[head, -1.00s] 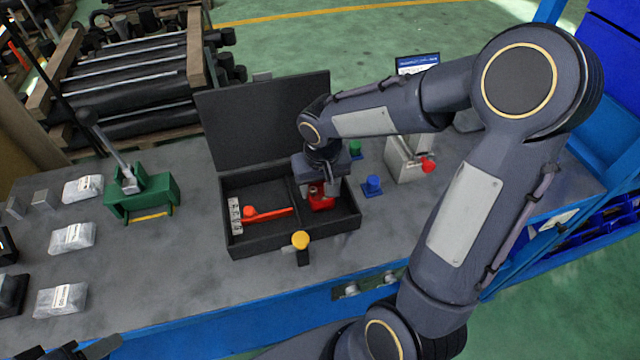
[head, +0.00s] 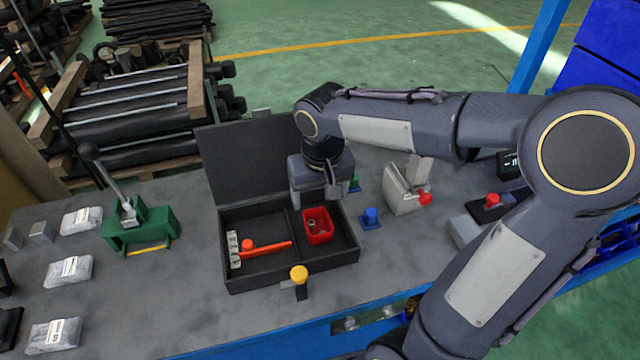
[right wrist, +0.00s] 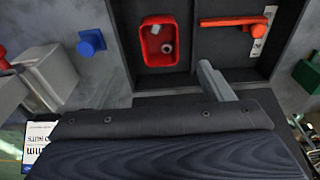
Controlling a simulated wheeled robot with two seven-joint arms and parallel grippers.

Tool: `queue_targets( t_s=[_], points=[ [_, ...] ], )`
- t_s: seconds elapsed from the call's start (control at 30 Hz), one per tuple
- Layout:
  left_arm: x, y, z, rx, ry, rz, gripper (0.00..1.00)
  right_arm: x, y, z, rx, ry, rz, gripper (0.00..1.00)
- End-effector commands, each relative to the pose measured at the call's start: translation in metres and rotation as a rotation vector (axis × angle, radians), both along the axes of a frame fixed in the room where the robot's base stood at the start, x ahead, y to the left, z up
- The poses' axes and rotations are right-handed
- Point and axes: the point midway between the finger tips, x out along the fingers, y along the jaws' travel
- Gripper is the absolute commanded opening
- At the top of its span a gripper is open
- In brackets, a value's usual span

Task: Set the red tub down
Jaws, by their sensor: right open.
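The red tub (head: 318,226) stands in the right compartment of the open black case (head: 290,278), with small grey metal parts inside it. It also shows in the right wrist view (right wrist: 152,44), apart from the finger there. My right gripper (head: 316,196) is open and empty above and slightly behind the tub. In the right wrist view one finger of it (right wrist: 216,82) shows below and right of the tub. My left gripper is not in view.
A red-orange tool (head: 265,247) lies in the case's left compartment. The raised lid (head: 240,170) stands behind. A yellow-topped knob (head: 299,274) is in front; a blue block (head: 371,218) and grey fixture (head: 400,192) stand right. A green press (head: 140,228) stands left.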

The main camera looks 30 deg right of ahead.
Motion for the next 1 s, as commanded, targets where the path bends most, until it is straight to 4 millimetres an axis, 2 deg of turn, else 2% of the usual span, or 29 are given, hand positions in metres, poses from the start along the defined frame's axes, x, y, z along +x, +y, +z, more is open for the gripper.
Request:
queue_targets(
  t_s=[0.1,0.27,0.37,0.47,0.6,0.7,0.83,1.0],
  points=[
    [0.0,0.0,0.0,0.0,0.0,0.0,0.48,-0.001,0.0,0.017,-0.001,-0.003,0.001,0.74],
    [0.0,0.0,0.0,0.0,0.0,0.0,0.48,-0.009,0.0,0.029,0.01,-0.01,0.004,0.74],
    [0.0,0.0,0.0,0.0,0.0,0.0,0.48,-0.033,-0.001,0.033,0.05,-0.044,0.019,0.74],
    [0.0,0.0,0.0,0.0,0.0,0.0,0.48,-0.071,0.003,0.033,0.121,-0.111,0.046,0.74],
    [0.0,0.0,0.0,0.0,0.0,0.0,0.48,-0.118,0.016,0.024,0.225,-0.232,0.082,0.74],
    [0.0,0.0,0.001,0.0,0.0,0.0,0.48,-0.14,0.026,0.016,0.279,-0.313,0.099,0.74],
    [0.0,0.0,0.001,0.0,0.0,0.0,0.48,-0.154,0.036,0.008,0.32,-0.378,0.11,0.74],
    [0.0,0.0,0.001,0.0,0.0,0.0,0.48,-0.158,0.039,0.006,0.33,-0.397,0.115,0.74]
  ],
)
